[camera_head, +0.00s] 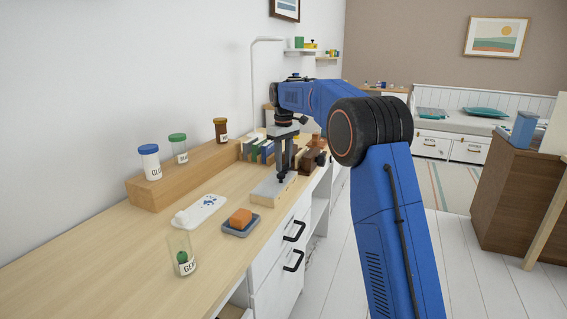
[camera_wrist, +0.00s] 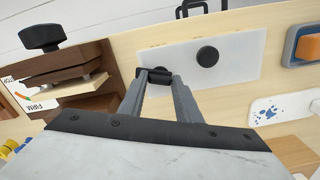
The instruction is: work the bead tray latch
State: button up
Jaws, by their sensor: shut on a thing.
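The bead tray (camera_head: 262,191) is a flat box with pale wooden sides on the desk near its front edge. In the wrist view its whitish top (camera_wrist: 236,52) carries a round black knob (camera_wrist: 208,56). A small black latch piece (camera_wrist: 143,78) sits at the end of the top away from that knob. My gripper (camera_wrist: 159,80) is shut on the latch piece, with one finger on each side of it. In the head view my gripper (camera_head: 281,176) points down onto the tray, and its fingers hide part of the tray.
An orange block (camera_head: 241,216) sits on a blue-grey dish (camera_head: 240,229) left of the tray. A brown wooden press-like object (camera_wrist: 70,65) stands close beside the tray. Labelled bottles stand on a wooden riser (camera_head: 190,172).

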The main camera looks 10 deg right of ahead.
aim_at(284, 165)
jog(key=shift+n, duration=1.9)
jog(key=o, duration=1.1)
jog(key=shift+c, duration=0.2)
jog(key=shift+r, duration=0.1)
notch_tip(284, 165, up, 17)
jog(key=shift+r, duration=0.1)
